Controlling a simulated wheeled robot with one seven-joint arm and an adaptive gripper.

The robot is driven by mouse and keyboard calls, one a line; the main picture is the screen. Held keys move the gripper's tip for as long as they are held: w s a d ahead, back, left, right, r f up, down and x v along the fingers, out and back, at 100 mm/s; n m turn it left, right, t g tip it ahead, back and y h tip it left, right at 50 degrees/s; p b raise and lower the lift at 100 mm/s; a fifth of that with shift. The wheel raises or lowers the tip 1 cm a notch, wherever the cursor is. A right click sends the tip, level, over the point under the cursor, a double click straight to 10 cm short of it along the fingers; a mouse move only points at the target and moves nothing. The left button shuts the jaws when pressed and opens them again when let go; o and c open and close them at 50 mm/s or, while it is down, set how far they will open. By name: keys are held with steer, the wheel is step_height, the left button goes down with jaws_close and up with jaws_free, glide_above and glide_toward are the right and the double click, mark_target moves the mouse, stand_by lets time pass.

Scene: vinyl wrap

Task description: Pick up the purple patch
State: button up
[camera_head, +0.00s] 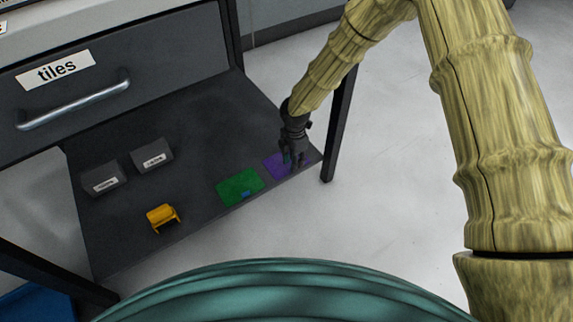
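The purple patch (274,166) lies flat on the dark lower shelf (200,205), near the shelf's right end and front edge. My gripper (295,164) is right over the patch and covers part of it. The fingers point down at it. I cannot tell whether they touch the patch, or whether they are open or shut, because they are small and dark here.
A green patch (238,187) with a small blue mark lies just left of the purple one. A yellow-orange holder (162,217) and two dark labelled boxes (152,157) stand further left. A table leg (339,125) rises close right of my gripper. A "tiles" drawer (120,85) hangs above.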

step_height(320, 180, down, 3)
steer(key=shift+b, duration=0.7)
jaws_close()
steer(key=shift+r, duration=0.2)
